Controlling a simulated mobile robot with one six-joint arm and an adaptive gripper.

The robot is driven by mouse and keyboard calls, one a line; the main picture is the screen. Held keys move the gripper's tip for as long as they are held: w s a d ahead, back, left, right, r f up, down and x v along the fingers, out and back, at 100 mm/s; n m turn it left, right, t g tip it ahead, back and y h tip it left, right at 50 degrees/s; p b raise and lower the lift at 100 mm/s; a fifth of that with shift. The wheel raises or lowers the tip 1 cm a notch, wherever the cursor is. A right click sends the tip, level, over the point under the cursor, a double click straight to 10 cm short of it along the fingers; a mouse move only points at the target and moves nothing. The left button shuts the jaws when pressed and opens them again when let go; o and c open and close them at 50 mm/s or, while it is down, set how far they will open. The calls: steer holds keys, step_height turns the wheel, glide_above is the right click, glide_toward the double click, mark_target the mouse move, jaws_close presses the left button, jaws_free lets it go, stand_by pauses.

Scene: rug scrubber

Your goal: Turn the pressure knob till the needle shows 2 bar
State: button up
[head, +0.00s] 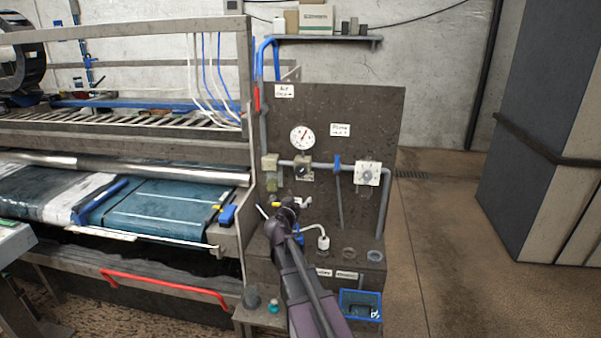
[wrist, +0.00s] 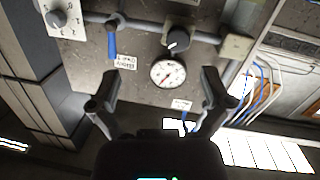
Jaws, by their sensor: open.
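The round white pressure gauge (head: 302,136) is on the dark panel, with a red needle pointing up and slightly right; its numbers are too small to read. It also shows, turned over, in the wrist view (wrist: 167,75). A black knob (head: 302,171) sits on the grey pipe just below the gauge; the wrist view shows this knob (wrist: 178,40) with a pale mark. My gripper (head: 284,207) is below and in front of the knob, apart from it. In the wrist view my gripper (wrist: 158,85) has its fingers wide apart with nothing between them.
A second dial (head: 368,173) on a white plate is to the right. A blue-handled valve (head: 337,162) sits between it and the knob. The rug machine (head: 160,205) stands left; floor at right is clear.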

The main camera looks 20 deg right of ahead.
mark_target(300, 172)
steer(key=shift+w+a+r+n+t+y, duration=0.1)
steer(key=shift+w+r+n+t+y, duration=0.15)
steer(key=shift+w+r+t, duration=0.5)
steer(key=shift+w+a+r+n+t+y, duration=0.15)
steer(key=shift+w+r+n+t, duration=0.25)
steer(key=shift+w, duration=0.5)
steer(key=shift+w+d, duration=0.1)
steer(key=shift+d, duration=0.1)
steer(key=x, duration=1.3)
steer(key=shift+w+d, duration=0.2)
